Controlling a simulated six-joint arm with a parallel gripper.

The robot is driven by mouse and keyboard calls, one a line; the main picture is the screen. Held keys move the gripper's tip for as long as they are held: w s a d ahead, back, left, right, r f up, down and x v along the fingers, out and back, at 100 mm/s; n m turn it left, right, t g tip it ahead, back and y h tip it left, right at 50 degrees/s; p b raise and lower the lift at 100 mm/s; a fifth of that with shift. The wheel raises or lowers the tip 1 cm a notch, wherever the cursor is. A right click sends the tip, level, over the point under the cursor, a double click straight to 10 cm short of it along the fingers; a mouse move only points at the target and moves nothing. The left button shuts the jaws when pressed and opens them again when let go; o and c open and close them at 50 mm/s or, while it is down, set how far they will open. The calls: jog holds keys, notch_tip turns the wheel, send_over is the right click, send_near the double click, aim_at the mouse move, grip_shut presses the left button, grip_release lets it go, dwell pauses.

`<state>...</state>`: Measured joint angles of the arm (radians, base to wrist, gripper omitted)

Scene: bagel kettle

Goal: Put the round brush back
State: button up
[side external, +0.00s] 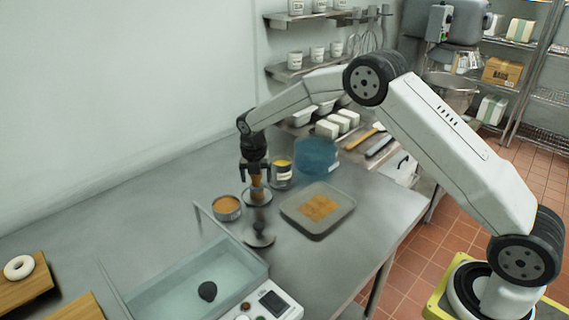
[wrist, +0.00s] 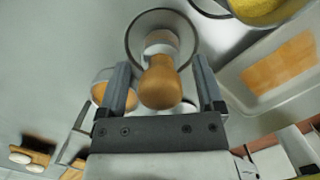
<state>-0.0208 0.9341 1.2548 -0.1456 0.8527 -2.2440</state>
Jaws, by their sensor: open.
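The round brush stands upright with its wooden handle (side external: 257,184) pointing up at my gripper (side external: 256,173). In the wrist view the handle (wrist: 160,85) rises between the two fingers of my gripper (wrist: 162,78), with a pale collar below it. The brush's lower end is inside a round, clear-looking dish (wrist: 133,38), which also shows in the side view (side external: 257,197). My gripper is open, with a finger on each side of the handle and visible gaps between. The bristles are hidden. A dark round stand (side external: 259,237) is just in front of the dish.
A bowl of orange-brown stuff (side external: 227,208) sits close left, and a jar with yellow contents (side external: 282,173) close behind. A tray (side external: 290,212) with an orange-brown patch lies right, a blue tub (side external: 316,156) behind it. A water basin (side external: 158,302) holding a dark lump is in front.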

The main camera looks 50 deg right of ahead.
jog(key=r, duration=0.4)
jog(key=s+a+r, duration=0.1)
jog(key=r, duration=0.6)
jog(key=shift+s+a+r, duration=0.15)
jog(key=shift+r, duration=0.15)
jog(key=shift+s, duration=0.1)
jog(key=s+f+m, duration=0.3)
jog(key=s+m, duration=1)
jog(key=s, duration=0.1)
jog(key=s+f+m+t+y, duration=0.1)
jog(key=s+f+m, duration=0.1)
jog(key=s+m, duration=1.2)
jog(key=shift+s+d+f, duration=0.3)
jog(key=shift+s+f, duration=0.1)
jog(key=shift+s, duration=0.15)
